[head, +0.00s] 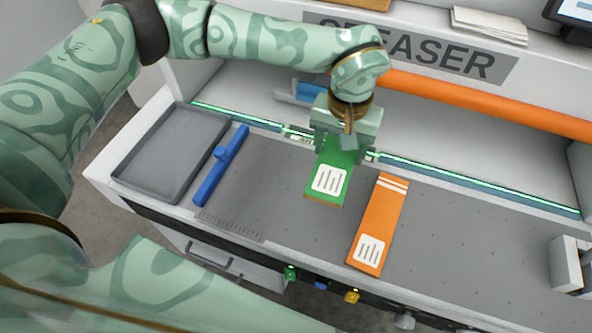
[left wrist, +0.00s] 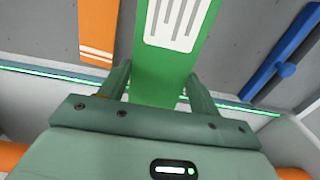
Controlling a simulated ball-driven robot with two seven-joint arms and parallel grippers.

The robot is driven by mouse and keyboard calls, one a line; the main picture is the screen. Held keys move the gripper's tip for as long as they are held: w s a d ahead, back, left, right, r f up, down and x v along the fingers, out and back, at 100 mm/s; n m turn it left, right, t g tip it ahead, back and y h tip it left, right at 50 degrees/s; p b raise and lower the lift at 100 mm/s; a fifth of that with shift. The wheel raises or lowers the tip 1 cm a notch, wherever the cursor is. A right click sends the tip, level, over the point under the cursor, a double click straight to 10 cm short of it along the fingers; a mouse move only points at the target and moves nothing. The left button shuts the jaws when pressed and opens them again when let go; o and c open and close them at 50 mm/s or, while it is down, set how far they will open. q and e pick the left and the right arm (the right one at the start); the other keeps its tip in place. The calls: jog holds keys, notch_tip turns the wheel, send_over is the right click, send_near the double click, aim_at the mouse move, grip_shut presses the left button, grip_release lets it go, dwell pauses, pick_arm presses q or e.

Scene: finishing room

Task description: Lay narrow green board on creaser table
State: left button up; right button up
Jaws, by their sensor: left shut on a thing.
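The narrow green board (head: 321,190) has a white lined label and is over the middle of the grey creaser table (head: 440,215). My left gripper (head: 344,146) is shut on the far end of the green board. In the left wrist view, the green board (left wrist: 168,75) runs between the two fingers of my left gripper (left wrist: 160,90). I cannot tell whether the board touches the table or is just above it. My right gripper is not in view.
An orange board (head: 377,222) lies on the table right of the green board. A blue tool (head: 221,165) and a grey tray (head: 172,150) are at the left. An orange bar (head: 480,104) runs along the back. The table's right part is clear up to a grey block (head: 567,265).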

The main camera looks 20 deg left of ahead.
pick_arm(q)
jog(key=s+a+f, duration=0.1)
jog(key=a+f, duration=0.1)
jog(key=a, duration=0.4)
send_over(282, 182)
jog(key=d, duration=0.1)
jog(key=f, duration=0.5)
jog(key=shift+w+f, duration=0.2)
jog(key=shift+f, duration=0.15)
jog(key=shift+s+a+f, duration=0.1)
jog(key=shift+a+f, duration=0.3)
jog(key=shift+f, duration=0.1)
notch_tip(282, 182, down, 3)
jog(key=shift+a+f+b, duration=0.15)
jog(key=shift+f+b, duration=0.05)
jog(key=shift+b, duration=0.25)
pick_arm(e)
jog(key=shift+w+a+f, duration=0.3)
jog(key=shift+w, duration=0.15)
pick_arm(q)
jog(key=o, duration=1.1)
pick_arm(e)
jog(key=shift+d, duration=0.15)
